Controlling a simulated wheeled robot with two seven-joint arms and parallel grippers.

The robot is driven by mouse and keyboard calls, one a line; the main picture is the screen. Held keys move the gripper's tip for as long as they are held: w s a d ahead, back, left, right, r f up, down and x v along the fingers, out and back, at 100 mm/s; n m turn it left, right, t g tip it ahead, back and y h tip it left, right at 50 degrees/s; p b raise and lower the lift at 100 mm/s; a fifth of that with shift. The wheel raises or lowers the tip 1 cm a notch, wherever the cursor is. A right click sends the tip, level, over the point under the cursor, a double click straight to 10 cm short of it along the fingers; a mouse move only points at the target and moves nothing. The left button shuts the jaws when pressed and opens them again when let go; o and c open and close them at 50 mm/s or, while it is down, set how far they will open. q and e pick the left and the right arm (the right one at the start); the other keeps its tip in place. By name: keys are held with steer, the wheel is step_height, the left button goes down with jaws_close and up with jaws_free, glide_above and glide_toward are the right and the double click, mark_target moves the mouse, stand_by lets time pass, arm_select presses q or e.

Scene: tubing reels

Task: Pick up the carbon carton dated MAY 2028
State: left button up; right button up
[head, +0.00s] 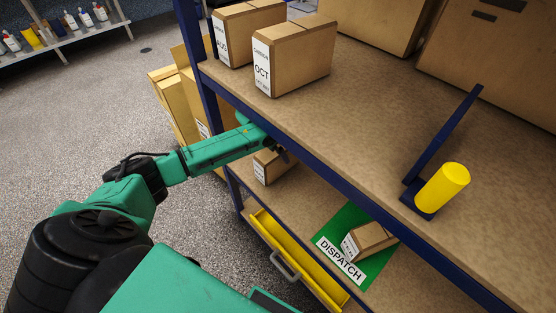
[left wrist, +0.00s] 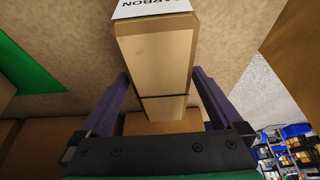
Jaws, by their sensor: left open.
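A small brown carton (head: 274,165) with a white label sits on the lower shelf, under the front edge of the upper shelf. In the left wrist view the carton (left wrist: 155,50) shows part of the word CARBON; its date cannot be read. My left gripper (left wrist: 161,75) is open, with one finger on each side of this carton and nothing gripped. In the head view its hand is mostly hidden by the shelf edge. On the upper shelf stand a CARBON carton marked OCT (head: 295,58) and another labelled carton (head: 245,32) behind it. My right gripper is not shown.
A tilted carton (head: 369,240) lies on the green DISPATCH mat (head: 338,225) on the lower shelf. A yellow drawer (head: 300,262) hangs below. A yellow cylinder (head: 443,187) on a blue stand and large boxes (head: 490,75) occupy the upper shelf. The blue shelf edge (head: 330,180) overhangs my arm.

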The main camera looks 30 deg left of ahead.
arm_select(q)
steer(key=x, duration=0.2)
steer(key=shift+w+f, duration=0.2)
steer(key=shift+f, duration=0.05)
steer(key=shift+s+r, duration=0.1)
steer(key=c, duration=1.5)
jaws_close()
steer(key=shift+r, duration=0.15)
